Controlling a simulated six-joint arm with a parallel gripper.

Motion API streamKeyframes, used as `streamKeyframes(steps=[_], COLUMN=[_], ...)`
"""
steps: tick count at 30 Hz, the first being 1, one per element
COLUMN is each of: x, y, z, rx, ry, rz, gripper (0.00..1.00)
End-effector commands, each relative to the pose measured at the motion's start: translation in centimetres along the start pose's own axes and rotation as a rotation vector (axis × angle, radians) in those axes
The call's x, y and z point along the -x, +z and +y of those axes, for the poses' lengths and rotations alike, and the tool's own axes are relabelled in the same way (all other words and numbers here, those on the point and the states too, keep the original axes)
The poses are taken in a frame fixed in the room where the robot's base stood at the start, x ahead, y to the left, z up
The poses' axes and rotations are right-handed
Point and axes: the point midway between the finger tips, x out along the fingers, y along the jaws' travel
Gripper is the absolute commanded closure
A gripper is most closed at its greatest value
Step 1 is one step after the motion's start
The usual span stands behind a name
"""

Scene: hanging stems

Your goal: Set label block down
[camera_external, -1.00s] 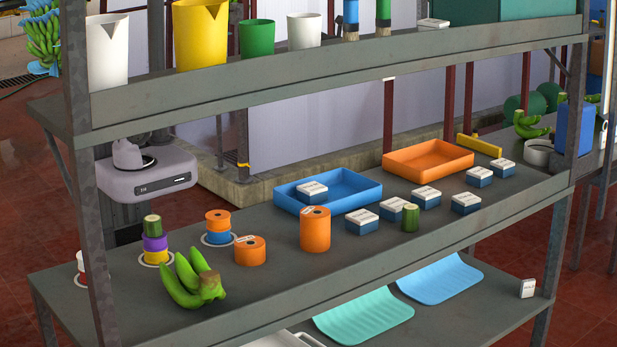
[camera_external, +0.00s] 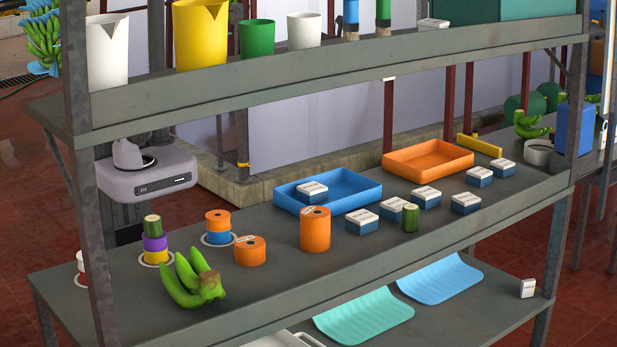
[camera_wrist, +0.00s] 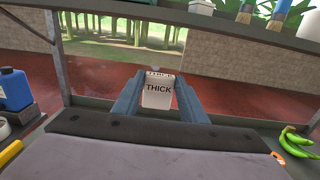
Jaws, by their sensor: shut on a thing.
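The label block (camera_wrist: 158,92) is white and reads "THICK" in the wrist view, with more lettering on its top edge. My gripper (camera_wrist: 157,98) is shut on it, with one grey-blue finger on each side. The block looks upright in the grip. Red floor and a wall show beyond it, and I cannot tell what lies directly beneath it. In the external view my lilac wrist part (camera_external: 146,178) is at the left beside the shelf; the fingers and this block are hidden there.
The middle shelf (camera_external: 275,280) holds green bananas (camera_external: 192,278), an orange cylinder (camera_external: 315,228), a blue tray (camera_external: 352,204), an orange tray (camera_external: 428,157) and several white-and-blue blocks. A stacked purple-and-green piece (camera_external: 154,240) stands at the left. A shelf post (camera_external: 88,180) is near my wrist.

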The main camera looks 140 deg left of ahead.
Motion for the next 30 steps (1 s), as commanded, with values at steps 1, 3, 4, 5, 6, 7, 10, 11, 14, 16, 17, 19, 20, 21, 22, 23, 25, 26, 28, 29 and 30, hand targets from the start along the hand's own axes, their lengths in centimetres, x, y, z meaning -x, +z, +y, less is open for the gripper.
streamKeyframes(steps=[1, 3, 4, 5, 6, 7, 10, 11, 14, 16, 17, 19, 20, 21, 22, 23, 25, 26, 28, 29, 30], x=[-0.3, -0.9, -1.3, -1.7, -2.3, -2.7, -4.1, -4.6, -6.3, -7.4, -7.9, -8.9, -9.4, -9.9, -10.2, -10.6, -11.4, -11.7, -12.3, -12.5, -12.8], y=[-0.1, -0.1, -0.2, -0.2, -0.1, -0.2, -0.3, -0.4, -0.7, -0.9, -1.1, -1.4, -1.6, -1.9, -2.1, -2.3, -2.8, -3.1, -3.8, -4.1, -4.5], z=[-0.2, -0.6, -0.9, -1.2, -1.7, -2.0, -3.2, -3.7, -5.4, -6.7, -7.3, -8.7, -9.4, -10.2, -10.8, -11.5, -13.0, -13.7, -15.3, -16.0, -16.9], rx=[0.000, -0.001, -0.001, -0.001, 0.000, 0.002, 0.001, 0.001, 0.002, 0.002, 0.003, 0.001, 0.002, 0.001, 0.000, 0.001, 0.000, 0.001, 0.000, 0.000, 0.001], ry=[-0.005, -0.015, -0.020, -0.027, -0.036, -0.040, -0.059, -0.064, -0.084, -0.094, -0.098, -0.105, -0.108, -0.111, -0.112, -0.113, -0.114, -0.114, -0.113, -0.111, -0.110], rz=[0.000, 0.000, 0.000, 0.000, 0.000, 0.000, 0.000, 0.000, 0.001, 0.000, 0.000, 0.001, 0.000, 0.000, 0.000, 0.001, 0.000, 0.001, 0.000, 0.001, 0.000], gripper=[0.83, 0.83, 0.83, 0.83, 0.83, 0.83, 0.83, 0.83, 0.83, 0.83, 0.83, 0.83, 0.83, 0.83, 0.83, 0.83, 0.83, 0.83, 0.83, 0.83, 0.83])
